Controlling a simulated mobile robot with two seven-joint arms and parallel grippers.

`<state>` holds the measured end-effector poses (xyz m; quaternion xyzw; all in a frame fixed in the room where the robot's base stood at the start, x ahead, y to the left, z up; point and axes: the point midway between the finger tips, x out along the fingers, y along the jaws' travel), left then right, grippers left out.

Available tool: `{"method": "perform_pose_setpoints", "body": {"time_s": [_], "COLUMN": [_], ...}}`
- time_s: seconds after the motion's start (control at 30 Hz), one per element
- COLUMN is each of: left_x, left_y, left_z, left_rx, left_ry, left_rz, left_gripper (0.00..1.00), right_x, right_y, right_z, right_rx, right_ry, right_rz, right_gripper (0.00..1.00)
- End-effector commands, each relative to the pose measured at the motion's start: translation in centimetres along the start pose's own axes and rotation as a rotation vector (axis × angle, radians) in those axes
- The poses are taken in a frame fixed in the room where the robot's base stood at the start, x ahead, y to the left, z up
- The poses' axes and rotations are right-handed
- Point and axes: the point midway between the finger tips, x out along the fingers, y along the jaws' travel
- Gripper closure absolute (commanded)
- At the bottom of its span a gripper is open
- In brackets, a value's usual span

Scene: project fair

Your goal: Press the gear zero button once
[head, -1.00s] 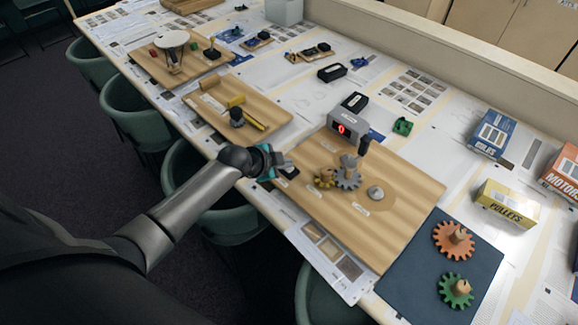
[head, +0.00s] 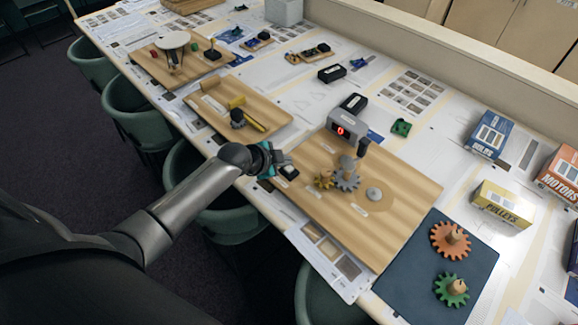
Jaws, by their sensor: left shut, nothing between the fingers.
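The gear board (head: 400,205) is a light wooden panel on the table. A small black button box (head: 290,173) with a pale top sits at its left edge. My left gripper (head: 284,161) is shut and empty, close above and beside the button box; I cannot tell whether it touches. A grey counter box (head: 347,122) at the board's back shows a red 0. A grey gear (head: 346,179) and a small brass gear (head: 323,181) are on the board, beside a bare metal post (head: 374,194). My right gripper is not in view.
A dark blue mat (head: 408,283) at the right holds an orange gear (head: 450,240) and a green gear (head: 452,290). A yellow box (head: 502,204) and a blue box (head: 489,134) stand behind. Another wooden board (head: 262,103) lies left. Green chairs line the near edge.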

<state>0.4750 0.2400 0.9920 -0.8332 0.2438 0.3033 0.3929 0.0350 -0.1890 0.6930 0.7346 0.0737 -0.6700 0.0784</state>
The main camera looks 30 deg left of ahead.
Motion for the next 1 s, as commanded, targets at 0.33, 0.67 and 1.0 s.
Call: {"method": "perform_pose_setpoints", "body": {"time_s": [0.33, 0.67, 1.0], "left_x": [-1.9, -3.6, -3.5], "left_y": [-1.5, -2.7, -2.5], "left_z": [-1.4, -2.6, -2.5], "left_rx": [0.002, 0.001, 0.000], "left_ry": [0.000, 0.000, 0.000], "left_rz": [-0.001, 0.000, 0.000], "left_gripper": [1.00, 1.00, 1.00], "right_x": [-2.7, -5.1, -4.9], "right_y": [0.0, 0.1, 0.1], "right_z": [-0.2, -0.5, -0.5], "right_rx": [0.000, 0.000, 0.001], "right_ry": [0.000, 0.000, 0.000], "right_rz": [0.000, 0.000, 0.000], "right_gripper": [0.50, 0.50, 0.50]}}
